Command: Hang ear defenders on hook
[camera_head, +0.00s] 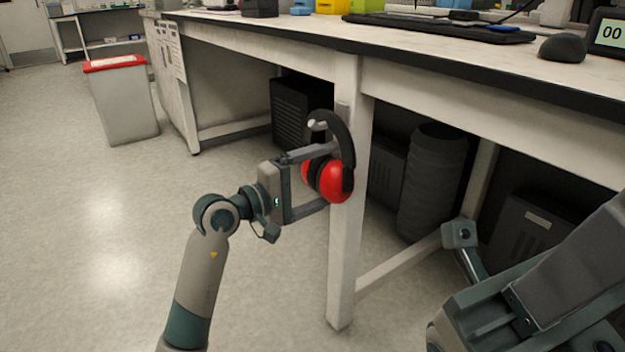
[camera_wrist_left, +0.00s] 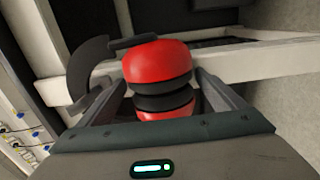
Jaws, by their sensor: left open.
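The ear defenders, with red cups (camera_head: 339,182) and a black headband (camera_head: 341,135), are in front of the white table leg (camera_head: 342,260), band upward. My left gripper (camera_head: 325,180) is open, one finger above and one below the cups in the head view. In the left wrist view the red cups (camera_wrist_left: 157,66) lie between the spread fingers (camera_wrist_left: 162,95), with the dark curved band (camera_wrist_left: 90,68) to the left. A short dark bar (camera_wrist_left: 132,42) shows just beyond the cups; I cannot tell whether it is the hook or whether the band rests on it.
The white bench (camera_head: 430,70) stands above, with a keyboard (camera_head: 440,27) and a mouse (camera_head: 563,48). A dark ribbed cylinder (camera_head: 432,180) and dark boxes stand under it. A red-lidded bin (camera_head: 120,98) is at the left. Open floor lies to the left. My right arm shows at lower right.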

